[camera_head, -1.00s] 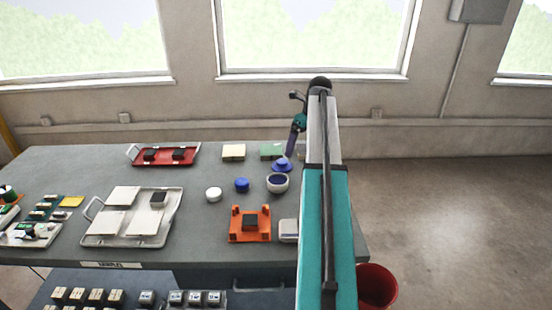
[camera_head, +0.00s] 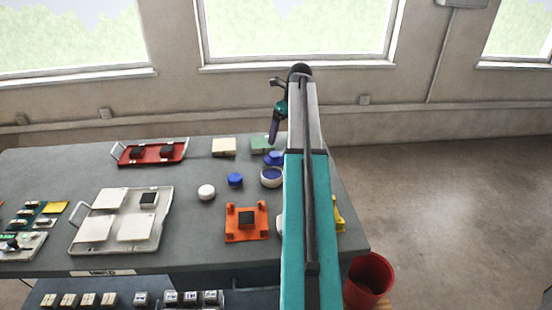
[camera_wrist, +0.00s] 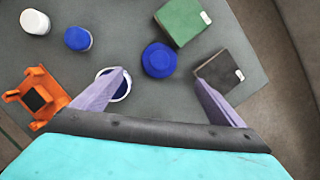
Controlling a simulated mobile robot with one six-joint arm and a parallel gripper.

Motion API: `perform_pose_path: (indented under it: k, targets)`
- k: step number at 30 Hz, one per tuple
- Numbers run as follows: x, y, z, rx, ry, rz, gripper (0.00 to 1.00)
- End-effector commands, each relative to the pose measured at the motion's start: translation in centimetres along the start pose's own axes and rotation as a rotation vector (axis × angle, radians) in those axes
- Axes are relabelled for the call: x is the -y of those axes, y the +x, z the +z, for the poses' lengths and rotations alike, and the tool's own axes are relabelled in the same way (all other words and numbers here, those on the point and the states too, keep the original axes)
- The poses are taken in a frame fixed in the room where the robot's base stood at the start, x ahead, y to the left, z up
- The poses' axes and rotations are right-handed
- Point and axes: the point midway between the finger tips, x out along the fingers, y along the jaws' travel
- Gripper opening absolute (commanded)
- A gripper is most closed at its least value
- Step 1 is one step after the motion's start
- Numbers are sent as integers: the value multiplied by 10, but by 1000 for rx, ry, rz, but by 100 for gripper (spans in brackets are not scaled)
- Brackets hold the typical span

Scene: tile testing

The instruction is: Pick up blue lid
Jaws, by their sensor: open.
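The blue lid (camera_head: 274,158) is a round disc with a raised knob. It lies on the grey table beside a white bowl with a dark blue inside (camera_head: 271,177). In the wrist view the lid (camera_wrist: 158,60) sits just beyond and between my two purple fingertips. My gripper (camera_wrist: 160,80) is open, with nothing between its fingers. In the head view my gripper (camera_head: 274,133) hangs above and behind the lid, apart from it. In the wrist view the left finger overlaps the bowl (camera_wrist: 124,92) and the right finger overlaps a dark box (camera_wrist: 228,68).
A green box (camera_wrist: 180,20) lies close to the lid. A blue jar (camera_head: 235,180) and a white jar (camera_head: 206,192) stand left of the bowl. An orange fixture (camera_head: 236,232) is nearer the front. A red bin (camera_head: 368,277) stands off the table's right side.

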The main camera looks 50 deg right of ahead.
Motion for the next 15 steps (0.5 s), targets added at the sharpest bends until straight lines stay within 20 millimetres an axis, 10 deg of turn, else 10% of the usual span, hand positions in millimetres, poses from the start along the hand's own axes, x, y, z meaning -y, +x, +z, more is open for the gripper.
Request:
perform_pose_path:
  k: [15]
  targets:
    - [0, 61, 0, -2, 1, 2, 92]
